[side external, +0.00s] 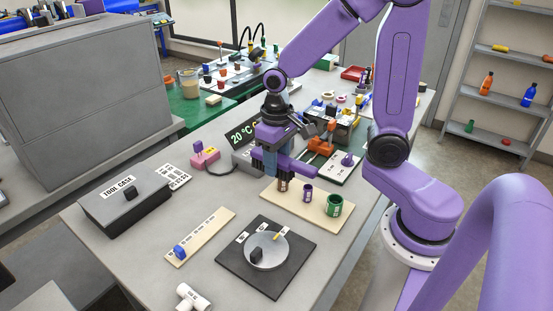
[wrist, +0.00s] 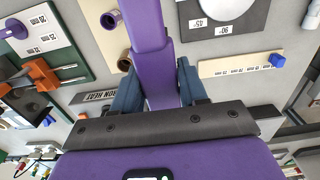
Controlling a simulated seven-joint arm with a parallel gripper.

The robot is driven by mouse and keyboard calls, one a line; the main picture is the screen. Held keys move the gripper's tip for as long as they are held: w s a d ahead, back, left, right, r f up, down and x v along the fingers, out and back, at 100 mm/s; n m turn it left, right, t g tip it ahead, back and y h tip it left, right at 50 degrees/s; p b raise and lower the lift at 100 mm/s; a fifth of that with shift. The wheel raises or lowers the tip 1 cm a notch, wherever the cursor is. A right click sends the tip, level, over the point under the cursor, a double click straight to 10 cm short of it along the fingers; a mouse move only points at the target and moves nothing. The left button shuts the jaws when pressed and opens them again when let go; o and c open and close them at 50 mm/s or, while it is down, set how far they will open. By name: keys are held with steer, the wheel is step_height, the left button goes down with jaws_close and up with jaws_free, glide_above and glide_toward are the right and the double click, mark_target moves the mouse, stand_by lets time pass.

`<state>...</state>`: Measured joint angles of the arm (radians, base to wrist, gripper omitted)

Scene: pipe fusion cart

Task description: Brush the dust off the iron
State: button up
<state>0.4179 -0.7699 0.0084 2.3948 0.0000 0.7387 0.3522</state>
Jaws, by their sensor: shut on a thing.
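My gripper (side external: 270,163) is over the middle of the bench, beside the wooden board with small sockets. In the wrist view its two dark blue fingers (wrist: 159,85) are shut on a purple bar (wrist: 152,35). The bar's far end runs out at the top edge. In the side view the bar (side external: 300,168) sticks out to the right of the fingers. No brush bristles show. An orange holder (side external: 320,146) with metal prongs stands behind the gripper; it also shows in the wrist view (wrist: 43,75). I cannot clearly pick out the iron or any dust.
A wooden board (side external: 318,208) carries a purple socket (side external: 308,193) and a green one (side external: 334,204). A grey disc (side external: 267,251) lies on a black plate in front. A tool case (side external: 125,203) stands at left. A temperature display (side external: 243,133) reads 20 °C.

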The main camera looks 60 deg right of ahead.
steer(key=w+d+r+m, duration=0.1)
steer(key=w+d+m, duration=0.1)
steer(key=d+m, duration=0.65)
steer(key=w+d+r+m, duration=0.2)
steer(key=d+m, duration=0.5)
steer(key=m, duration=0.2)
steer(key=s+d+r+m, duration=0.1)
steer(key=s+d+m, duration=0.2)
steer(key=d+m, duration=0.6)
steer(key=s+d+r+m, duration=0.2)
steer(key=s+d+m, duration=0.1)
steer(key=d+m, duration=0.7)
steer(key=shift+n, duration=0.25)
steer(key=shift+s+a+f, duration=0.1)
steer(key=shift+f, duration=1.65)
steer(key=shift+s+f, duration=0.1)
steer(key=shift+f, duration=1.65)
steer(key=shift+d+f, duration=0.35)
steer(key=shift+f, duration=0.2)
steer(key=shift+c, duration=0.4)
steer(key=shift+d+f, duration=0.2)
steer(key=shift+d, duration=2.75)
steer(key=shift+a, duration=3.4)
step_height(320, 180, up, 8)
